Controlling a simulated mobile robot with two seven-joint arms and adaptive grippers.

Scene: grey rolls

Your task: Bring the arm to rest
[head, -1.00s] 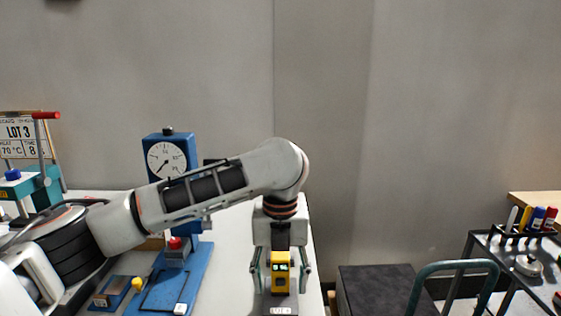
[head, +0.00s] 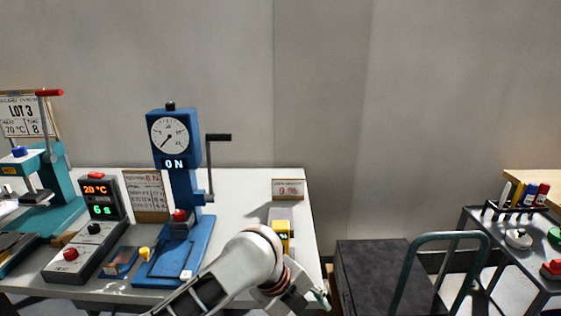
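My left arm comes in from the bottom of the head view, in front of the table's front edge. My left gripper (head: 318,298) is low in the picture, tilted down to the right. It is partly hidden by the wrist and the picture's edge, so its opening cannot be told. A yellow device (head: 281,229) stands in a grey holder (head: 281,213) at the table's right end, behind my wrist and apart from the gripper. My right gripper is out of view.
The white table (head: 240,185) bears a blue press with a dial (head: 170,137), a controller box (head: 100,200), a teal press (head: 55,180) and a small sign (head: 288,189). A dark cart (head: 375,265) with a teal handle and a tool trolley (head: 490,240) stand right.

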